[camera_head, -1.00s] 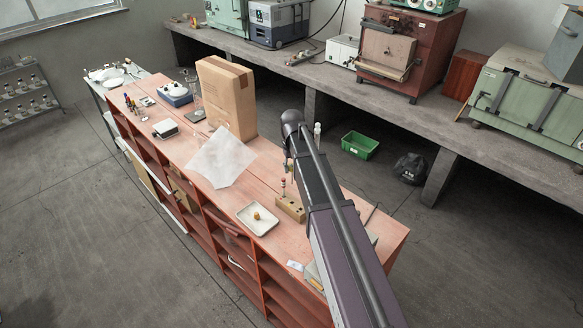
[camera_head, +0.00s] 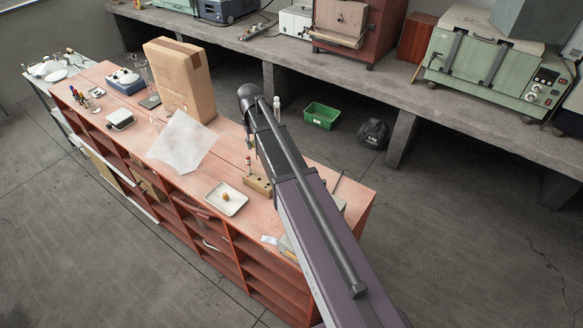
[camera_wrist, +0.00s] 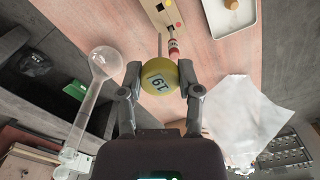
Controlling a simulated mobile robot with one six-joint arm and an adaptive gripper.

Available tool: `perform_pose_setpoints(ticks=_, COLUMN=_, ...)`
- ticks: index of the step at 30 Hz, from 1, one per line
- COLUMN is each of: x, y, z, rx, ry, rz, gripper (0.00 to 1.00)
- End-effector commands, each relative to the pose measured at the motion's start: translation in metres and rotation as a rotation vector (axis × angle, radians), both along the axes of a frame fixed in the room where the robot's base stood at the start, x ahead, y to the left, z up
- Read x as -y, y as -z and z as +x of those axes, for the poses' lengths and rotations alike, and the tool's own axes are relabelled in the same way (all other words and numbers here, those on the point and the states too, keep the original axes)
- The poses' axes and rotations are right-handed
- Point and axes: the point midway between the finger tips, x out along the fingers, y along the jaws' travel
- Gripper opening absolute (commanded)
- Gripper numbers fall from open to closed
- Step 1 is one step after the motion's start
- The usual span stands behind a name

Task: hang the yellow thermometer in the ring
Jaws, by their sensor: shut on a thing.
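My gripper (camera_wrist: 160,90) is shut on a yellow round head (camera_wrist: 158,76) with a dark number on its label, seen close up in the wrist view. I take it for the yellow thermometer. A thin grey line shows just beyond it, perhaps its stem; its lower end is hidden. In the wrist view, a red-and-white piece (camera_wrist: 172,46) stands at a wooden block with holes (camera_wrist: 158,12), beyond the held head. The block also shows in the head view (camera_head: 257,186), beside my arm. I cannot make out the ring.
A clear glass vessel with a long neck (camera_wrist: 86,98) is left of my gripper. A white sheet (camera_wrist: 238,115) lies to its right. A white tray (camera_head: 226,198) and a cardboard box (camera_head: 180,80) stand on the red-brown bench (camera_head: 140,135). A green crate (camera_head: 322,115) sits on the floor.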

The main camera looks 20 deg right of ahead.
Motion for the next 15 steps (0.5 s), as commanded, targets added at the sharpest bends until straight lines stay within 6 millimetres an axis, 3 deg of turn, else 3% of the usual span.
perform_pose_setpoints(ticks=7, x=0.000, y=0.032, z=0.000, rx=0.000, ry=0.000, rz=0.000, gripper=0.20)
perform_pose_setpoints(ticks=15, x=0.000, y=0.044, z=0.000, rx=0.000, ry=0.000, rz=0.000, gripper=0.20)
